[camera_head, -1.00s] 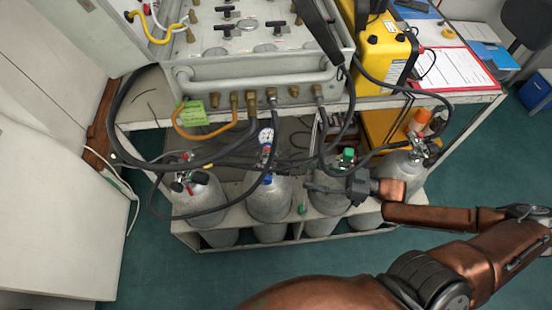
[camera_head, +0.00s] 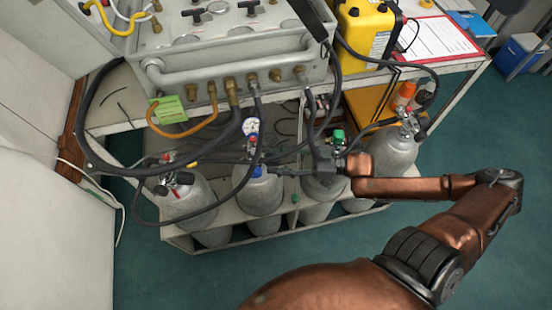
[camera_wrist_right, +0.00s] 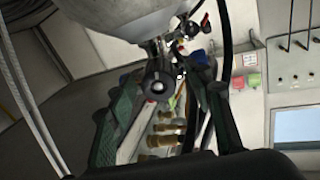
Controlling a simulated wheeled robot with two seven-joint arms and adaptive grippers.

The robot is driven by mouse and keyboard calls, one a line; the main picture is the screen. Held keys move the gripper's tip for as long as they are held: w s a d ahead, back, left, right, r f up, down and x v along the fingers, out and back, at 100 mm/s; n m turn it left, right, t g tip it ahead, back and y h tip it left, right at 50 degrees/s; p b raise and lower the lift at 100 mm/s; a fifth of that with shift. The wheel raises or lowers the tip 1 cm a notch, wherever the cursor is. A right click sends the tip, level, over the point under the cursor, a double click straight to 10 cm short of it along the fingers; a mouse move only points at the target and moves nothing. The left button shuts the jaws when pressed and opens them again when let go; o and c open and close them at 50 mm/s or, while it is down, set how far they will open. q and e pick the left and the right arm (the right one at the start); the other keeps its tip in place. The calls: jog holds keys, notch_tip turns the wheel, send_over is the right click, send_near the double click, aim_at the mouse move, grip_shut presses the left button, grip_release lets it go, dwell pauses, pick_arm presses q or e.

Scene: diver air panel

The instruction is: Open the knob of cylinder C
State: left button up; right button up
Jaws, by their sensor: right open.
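Several grey cylinders stand in a row in the rack, and I cannot read a letter on any. The third from the left (camera_head: 318,212) has a green fitting (camera_head: 338,137) near its top and is partly hidden by my right gripper. The second from the left (camera_head: 258,196) has a blue fitting (camera_head: 258,171) and a gauge (camera_head: 251,127). My right gripper (camera_head: 288,172) is open, pointing left between these two valves. In the right wrist view, a round black knob (camera_wrist_right: 158,82) under a grey cylinder (camera_wrist_right: 125,15) shows between the spread fingers; contact is unclear. My left gripper is out of view.
Black hoses (camera_head: 215,152) loop over the cylinders from the panel (camera_head: 235,65) above. The leftmost cylinder (camera_head: 188,203) and the rightmost cylinder (camera_head: 393,152) stand at the rack (camera_head: 235,240) ends. Green floor (camera_head: 440,190) is open at right.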

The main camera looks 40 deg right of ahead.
jog(key=shift+c, duration=0.2)
jog(key=c, duration=1.1)
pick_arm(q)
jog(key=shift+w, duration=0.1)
pick_arm(e)
jog(key=n+p, duration=0.2)
jog(key=p, duration=0.1)
jog(key=shift+r+n, duration=0.1)
jog(key=shift+n, duration=0.3)
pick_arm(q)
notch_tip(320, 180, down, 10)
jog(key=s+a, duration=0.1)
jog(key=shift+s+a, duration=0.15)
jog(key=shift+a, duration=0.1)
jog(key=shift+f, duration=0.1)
pick_arm(e)
jog(key=o, duration=1.1)
jog(key=shift+o, duration=0.2)
